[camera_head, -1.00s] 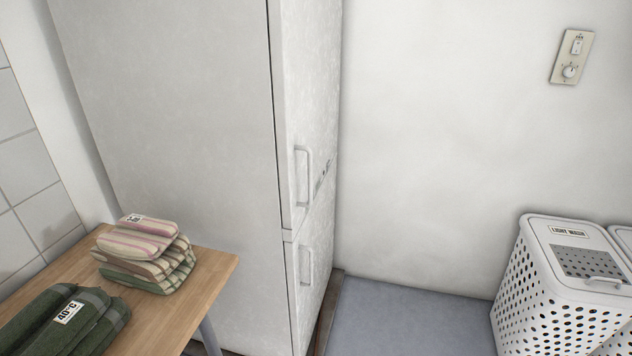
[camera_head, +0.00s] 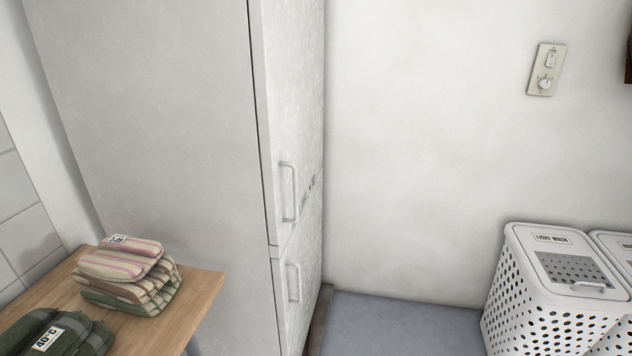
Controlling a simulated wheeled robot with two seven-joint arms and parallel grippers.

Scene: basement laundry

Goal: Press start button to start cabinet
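A tall white cabinet (camera_head: 160,120) fills the left and middle of the head view, seen from its side. Its narrow front shows two doors, with an upper handle (camera_head: 289,192) and a lower handle (camera_head: 293,283). A row of small dark marks (camera_head: 311,184) sits on the front beside the upper handle; at this slant I cannot tell whether a start button is among them. Neither of my grippers is in view.
A wooden table (camera_head: 196,298) at lower left bears folded striped towels (camera_head: 128,275) and dark green cloths (camera_head: 55,335). White perforated hampers (camera_head: 545,315) stand at lower right. A wall plate (camera_head: 546,69) with switch and knob hangs at upper right. Blue-grey floor (camera_head: 400,325) between is clear.

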